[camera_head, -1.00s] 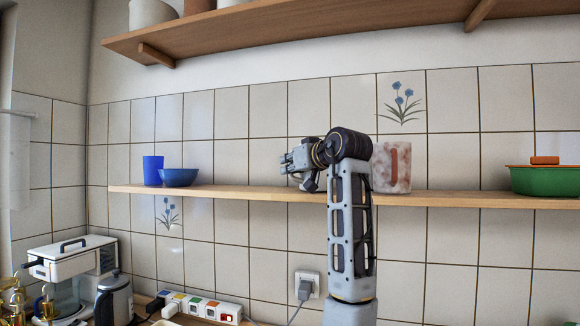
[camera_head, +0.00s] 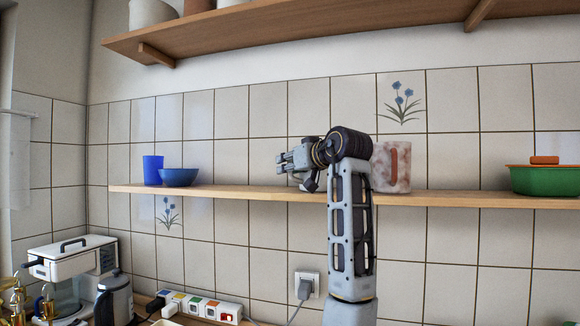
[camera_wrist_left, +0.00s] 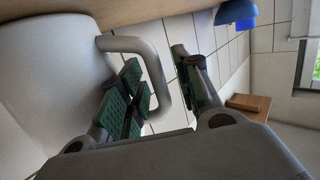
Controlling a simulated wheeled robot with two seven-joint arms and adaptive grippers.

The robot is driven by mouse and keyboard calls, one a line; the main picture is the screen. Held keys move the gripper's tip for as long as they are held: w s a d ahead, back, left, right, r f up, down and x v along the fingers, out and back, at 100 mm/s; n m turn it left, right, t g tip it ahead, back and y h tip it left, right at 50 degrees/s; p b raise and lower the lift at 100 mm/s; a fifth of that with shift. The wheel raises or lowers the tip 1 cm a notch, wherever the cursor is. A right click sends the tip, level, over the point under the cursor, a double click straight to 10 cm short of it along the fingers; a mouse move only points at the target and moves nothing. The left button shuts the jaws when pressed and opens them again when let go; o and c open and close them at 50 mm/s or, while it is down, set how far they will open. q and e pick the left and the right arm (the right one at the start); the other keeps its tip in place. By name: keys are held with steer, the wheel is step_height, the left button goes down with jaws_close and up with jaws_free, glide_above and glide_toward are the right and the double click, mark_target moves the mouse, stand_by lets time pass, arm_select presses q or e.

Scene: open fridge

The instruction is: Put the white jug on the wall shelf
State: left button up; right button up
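The white jug (camera_wrist_left: 50,75) fills the left of the left wrist view, plain and pale, its end against the wooden shelf. That view is turned roughly upside down. Its handle (camera_wrist_left: 165,90) shows between the two green-padded fingers of my left gripper (camera_wrist_left: 160,95), with gaps visible, so the gripper is open around it. In the head view my left gripper (camera_head: 290,161) points left, in front of the wall shelf (camera_head: 240,193). There I cannot make out the jug clearly; my arm and gripper seem to hide it. My right gripper is not in view.
A blue cup (camera_head: 152,170) and blue bowl (camera_head: 178,177) stand at the shelf's left. A marbled mug (camera_head: 398,168) stands right of my arm, partly hidden by it. A green pot (camera_head: 545,181) is further right. An upper shelf (camera_head: 300,32) runs above.

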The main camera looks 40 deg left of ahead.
arm_select(q)
steer(key=shift+s+d, duration=0.1)
steer(key=shift+d, duration=0.3)
steer(key=b+v, duration=0.1)
steer(key=v, duration=1)
steer(key=shift+b, duration=0.3)
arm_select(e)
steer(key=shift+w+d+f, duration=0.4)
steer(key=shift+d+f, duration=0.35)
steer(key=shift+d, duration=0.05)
arm_select(q)
steer(key=shift+d, duration=0.1)
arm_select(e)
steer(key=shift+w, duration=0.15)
arm_select(q)
steer(key=shift+r, duration=0.1)
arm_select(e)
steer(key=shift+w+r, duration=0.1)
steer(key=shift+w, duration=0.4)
